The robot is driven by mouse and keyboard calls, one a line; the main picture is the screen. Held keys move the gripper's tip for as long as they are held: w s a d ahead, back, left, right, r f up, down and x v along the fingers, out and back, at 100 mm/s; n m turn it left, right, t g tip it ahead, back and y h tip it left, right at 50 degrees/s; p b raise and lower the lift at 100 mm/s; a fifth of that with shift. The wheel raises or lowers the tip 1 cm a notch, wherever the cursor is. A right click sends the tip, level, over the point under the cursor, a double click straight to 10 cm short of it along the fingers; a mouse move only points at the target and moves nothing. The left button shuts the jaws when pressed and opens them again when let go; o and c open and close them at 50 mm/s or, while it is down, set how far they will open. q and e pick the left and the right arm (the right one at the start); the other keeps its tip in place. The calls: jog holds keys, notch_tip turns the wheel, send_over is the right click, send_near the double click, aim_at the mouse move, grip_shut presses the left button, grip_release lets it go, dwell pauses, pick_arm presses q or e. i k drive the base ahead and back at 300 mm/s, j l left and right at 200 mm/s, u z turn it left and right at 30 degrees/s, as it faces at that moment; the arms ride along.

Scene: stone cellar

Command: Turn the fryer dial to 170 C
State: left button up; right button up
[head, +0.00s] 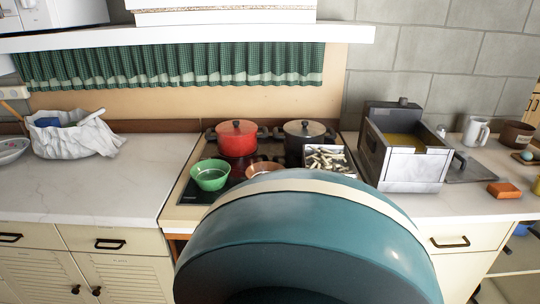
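The fryer (405,165) stands on the counter right of the stove. It is a grey metal box with yellowish oil inside and a dark raised housing at its back. A small dark knob (403,101) sits on top of that housing; I cannot tell whether it is the dial. No dial markings or 170 C label can be read. A dark handle-like part sticks out at the fryer's right side. Neither of my grippers is in view.
The stove (190,196) holds a red pot (237,140), a black pot (303,132), a green bowl (210,176) and a tray of pale pieces (328,160). A mug (476,131) and orange block (504,190) are right of the fryer. The left counter (100,192) is mostly clear.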

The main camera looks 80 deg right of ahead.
aim_at(403, 100)
jog(key=z, duration=2.3)
